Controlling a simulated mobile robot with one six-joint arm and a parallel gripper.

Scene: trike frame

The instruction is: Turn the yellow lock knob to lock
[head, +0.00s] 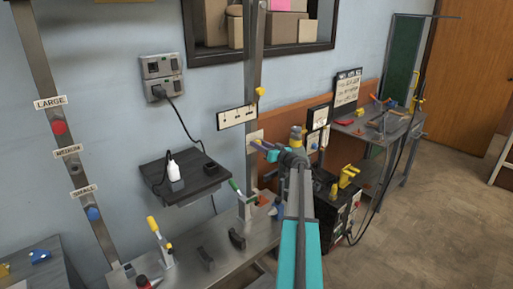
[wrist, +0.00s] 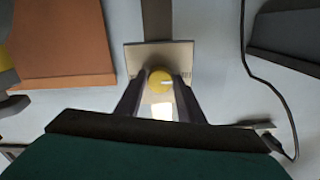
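The yellow lock knob (wrist: 160,78) is round, with a pale mark on its face pointing right. It is on a light plate (wrist: 133,60) fixed to an upright post. My gripper (wrist: 163,76) has its two dark fingers on either side of the knob, with no clear gap between fingertips and knob. In the head view my gripper (head: 262,147) is at the post's plate (head: 254,135). The knob is hidden or too small to tell there.
In the wrist view an orange-brown panel (wrist: 62,40) is at left and a dark shelf (wrist: 288,35) at right, with a black cable. In the head view a wall shelf (head: 185,180) and a bench (head: 225,248) with upright levers are left of my arm.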

